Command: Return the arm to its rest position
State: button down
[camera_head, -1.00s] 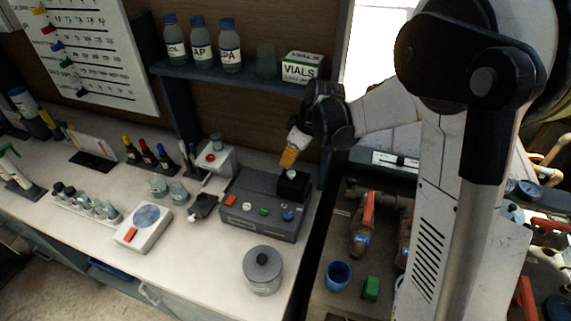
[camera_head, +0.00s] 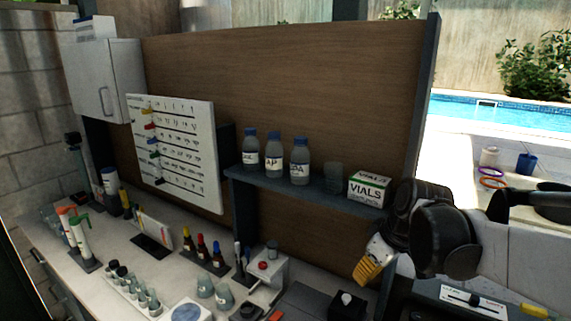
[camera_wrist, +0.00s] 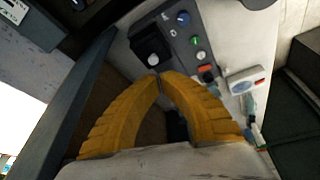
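My gripper (camera_head: 366,270) shows at the right of the head view, with its yellow fingers pointing down and left. It is beside the end of the bottle shelf, over the right end of the bench. In the wrist view both yellow fingers (camera_wrist: 160,78) curve together and their tips meet or nearly meet. Nothing shows between them. Just past the tips is the grey control box (camera_wrist: 185,38) with a black block and white knob. The links of my arm run off to the right of the head view.
The shelf (camera_head: 305,190) holds bottles and a VIALS box (camera_head: 369,189). A dark post (camera_head: 408,150) stands close to my gripper. The bench (camera_head: 95,255) carries vials, dropper bottles and a white scale (camera_head: 187,312). A pool (camera_head: 500,110) lies beyond at the right.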

jog(key=s+f+m+t+h+b, duration=0.2)
jog(key=s+f+m+b, duration=0.5)
jog(key=s, duration=0.8)
jog(key=shift+s+f+t, duration=0.4)
jog(key=shift+f+t, duration=0.25)
jog(key=shift+t, duration=0.15)
